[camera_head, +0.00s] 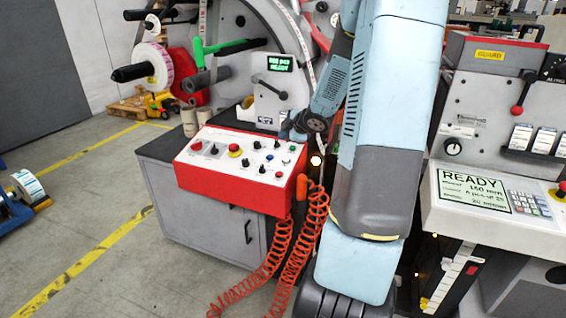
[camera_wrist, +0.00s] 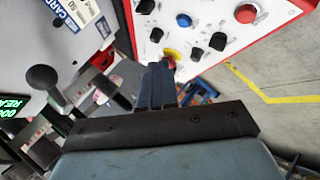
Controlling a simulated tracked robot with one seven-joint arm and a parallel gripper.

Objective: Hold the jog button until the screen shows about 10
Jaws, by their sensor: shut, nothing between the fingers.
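The control panel (camera_head: 222,170) is a red box with a white sloped top carrying several knobs and buttons; I cannot read which is the jog button. The small screen (camera_head: 279,63) above it shows green digits, seemingly zeros, over "READY". In the wrist view the screen (camera_wrist: 10,110) is cut by the left edge. My gripper (camera_wrist: 159,68) is shut and empty, its tips over the panel's edge by a yellow-and-red control (camera_wrist: 172,54); I cannot tell if they touch. A blue button (camera_wrist: 183,19) and a red button (camera_wrist: 246,12) lie beyond.
Coiled orange-red hoses (camera_head: 280,250) hang at the panel's right front. Right of my arm is another machine with a larger screen (camera_head: 473,188) reading "READY". A label roll (camera_head: 152,67) and a green handle (camera_head: 205,46) stand behind left.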

